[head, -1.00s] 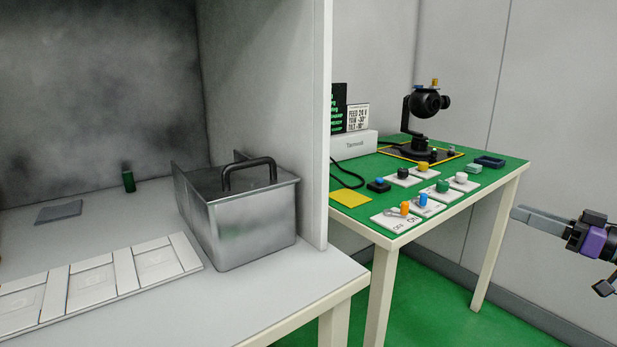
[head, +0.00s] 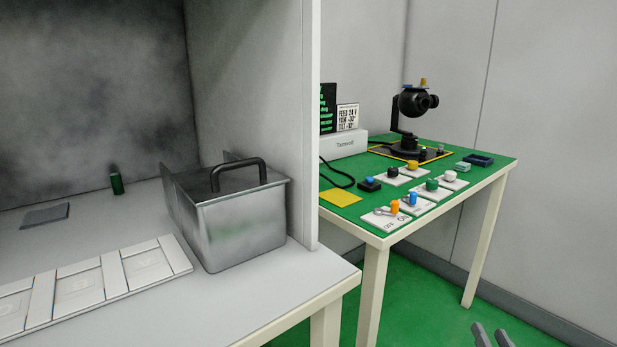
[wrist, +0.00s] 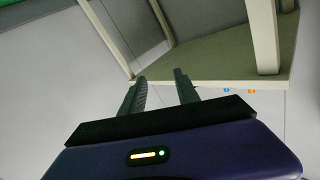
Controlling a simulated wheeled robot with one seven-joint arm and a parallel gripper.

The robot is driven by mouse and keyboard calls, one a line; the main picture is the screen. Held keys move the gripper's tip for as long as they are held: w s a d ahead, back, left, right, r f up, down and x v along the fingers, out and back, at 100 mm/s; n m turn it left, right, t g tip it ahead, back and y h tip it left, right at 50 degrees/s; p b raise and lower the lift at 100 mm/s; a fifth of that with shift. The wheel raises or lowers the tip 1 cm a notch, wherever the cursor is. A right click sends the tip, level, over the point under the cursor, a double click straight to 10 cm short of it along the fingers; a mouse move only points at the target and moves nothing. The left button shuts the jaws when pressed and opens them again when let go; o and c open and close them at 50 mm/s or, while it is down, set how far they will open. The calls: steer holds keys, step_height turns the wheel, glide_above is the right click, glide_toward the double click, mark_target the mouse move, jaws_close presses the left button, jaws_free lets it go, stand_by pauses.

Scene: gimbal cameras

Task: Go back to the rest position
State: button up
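My gripper (head: 491,338) shows only as two grey fingertips at the bottom right edge of the head view, over the green floor. In the wrist view its two fingers (wrist: 160,92) stand apart with nothing between them. The gripper is open and empty, clear of the tables. The rest of my arm is out of the head view.
A green-topped table (head: 345,212) with switches, a black gimbal camera (head: 417,103) and a white box (head: 345,144) stands at the right. A grey bench (head: 240,300) with a metal bin (head: 240,228) is at the left. Green floor lies free beside the table.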

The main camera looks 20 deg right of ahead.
steer(key=s+a+f+n+y, duration=0.2)
steer(key=s+a+n+y, duration=0.6)
steer(key=s+a, duration=2.05)
step_height(320, 180, up, 31)
steer(key=g+p, duration=0.1)
steer(key=p, duration=3)
steer(key=shift+a, duration=0.4)
steer(key=shift+o, duration=0.2)
steer(key=shift+r, duration=0.1)
